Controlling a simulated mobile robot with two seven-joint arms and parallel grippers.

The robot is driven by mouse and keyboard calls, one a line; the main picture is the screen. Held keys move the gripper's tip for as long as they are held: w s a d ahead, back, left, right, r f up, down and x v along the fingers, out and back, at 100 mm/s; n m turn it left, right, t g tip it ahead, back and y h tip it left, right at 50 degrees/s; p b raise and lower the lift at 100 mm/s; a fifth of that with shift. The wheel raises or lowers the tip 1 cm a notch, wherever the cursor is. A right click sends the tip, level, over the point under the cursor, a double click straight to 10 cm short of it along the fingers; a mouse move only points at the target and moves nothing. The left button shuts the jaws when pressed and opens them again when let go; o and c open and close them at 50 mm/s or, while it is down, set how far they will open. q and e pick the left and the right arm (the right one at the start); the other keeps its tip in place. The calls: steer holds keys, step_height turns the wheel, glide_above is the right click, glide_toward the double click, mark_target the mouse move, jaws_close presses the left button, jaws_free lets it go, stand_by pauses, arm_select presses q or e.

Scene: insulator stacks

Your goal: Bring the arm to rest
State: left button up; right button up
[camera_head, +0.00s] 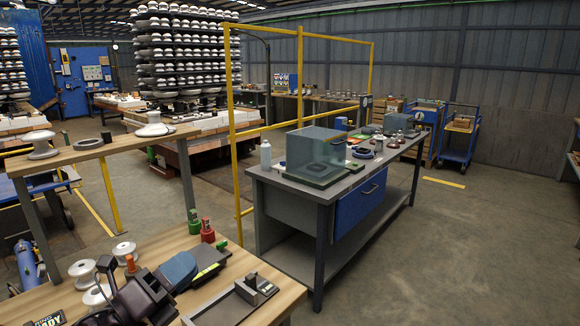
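My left gripper (138,292) is a dark shape low at the left, over the near wooden table (228,312). Its fingers blend with its dark body, so I cannot tell whether they are open or shut. I see nothing clearly held in it. White insulator spools (82,272) stand just left of it, and a blue rounded piece (177,269) is close on its right. My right gripper is not in view.
A grey bench (299,186) with a clear box (317,150) stands beyond. A yellow frame (229,110) rises behind. The floor at right is free.

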arm_select(q)
steer(key=s+a+f+n+g+y, duration=0.1)
steer(key=s+a+f+n+y, duration=0.35)
steer(key=f+n+y, duration=0.5)
steer(key=s+a+f+n+g+y, duration=0.1)
steer(key=s+a+f+n+y, duration=0.2)
steer(key=a+f+n+y, duration=0.7)
steer(key=s+d+f+n+g+h, duration=0.1)
steer(key=s+f+n+g, duration=0.25)
steer(key=s, duration=0.35)
steer(key=s+d+f+n+g+h, duration=0.2)
steer(key=s+n+g, duration=0.25)
steer(key=s, duration=0.35)
steer(key=s+d+f+n+g+h, duration=0.1)
steer(key=s+f+n+g, duration=0.2)
steer(key=s+n, duration=0.3)
steer(key=w+f+m+t+h+b, duration=0.1)
steer(key=w+f+m+t, duration=0.1)
steer(key=w+f+t, duration=0.5)
steer(key=shift+w+d+f+t, duration=0.3)
steer(key=shift+f+t, duration=0.2)
steer(key=shift+f, duration=0.45)
